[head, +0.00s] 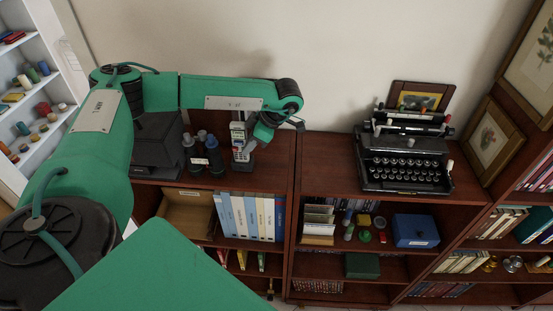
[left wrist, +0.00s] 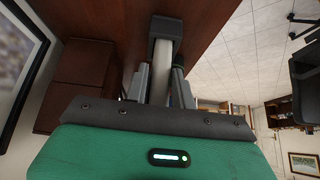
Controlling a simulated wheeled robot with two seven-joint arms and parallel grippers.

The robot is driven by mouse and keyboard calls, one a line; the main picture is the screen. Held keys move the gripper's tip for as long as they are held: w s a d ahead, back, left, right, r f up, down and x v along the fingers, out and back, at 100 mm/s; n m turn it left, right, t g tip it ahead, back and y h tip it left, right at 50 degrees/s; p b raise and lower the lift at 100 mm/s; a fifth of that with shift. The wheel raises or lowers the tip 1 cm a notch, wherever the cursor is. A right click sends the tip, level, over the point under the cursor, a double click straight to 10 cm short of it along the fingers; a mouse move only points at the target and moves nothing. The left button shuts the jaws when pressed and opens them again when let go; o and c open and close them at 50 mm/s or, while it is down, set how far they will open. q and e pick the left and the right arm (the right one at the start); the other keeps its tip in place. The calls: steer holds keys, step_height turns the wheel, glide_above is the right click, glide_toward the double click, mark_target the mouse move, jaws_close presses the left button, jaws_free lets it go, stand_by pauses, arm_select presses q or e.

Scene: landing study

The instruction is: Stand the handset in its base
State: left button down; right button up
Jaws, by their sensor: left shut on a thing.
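The handset (head: 238,138) is a grey cordless phone with a small screen and keys. It is upright above the left bookcase top in the head view. A small grey base (head: 243,166) is directly under its lower end; I cannot tell whether it is fully seated. My left gripper (head: 247,146) reaches in from the right side of the handset and is shut on it. In the left wrist view, the two fingers (left wrist: 159,83) flank the grey handset (left wrist: 160,62), whose far end meets a dark block (left wrist: 166,27), probably the base. My right gripper is not in view.
Dark bottles (head: 203,154) and a dark grey box (head: 157,147) stand left of the handset. A black typewriter (head: 404,160) and a framed picture are on the right bookcase. The bookcase top (head: 276,170) right of the handset is clear. The wall is close behind.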

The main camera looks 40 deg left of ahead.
arm_select(q)
steer(key=shift+f, duration=0.4)
stand_by(0.6)
steer(key=c, duration=1.1)
jaws_free()
steer(key=shift+b, duration=0.3)
steer(key=shift+w+d+r, duration=0.1)
steer(key=shift+d+r, duration=0.05)
steer(key=b+v, duration=0.2)
steer(key=v, duration=1.1)
steer(key=shift+r, duration=0.2)
steer(key=shift+d, duration=0.1)
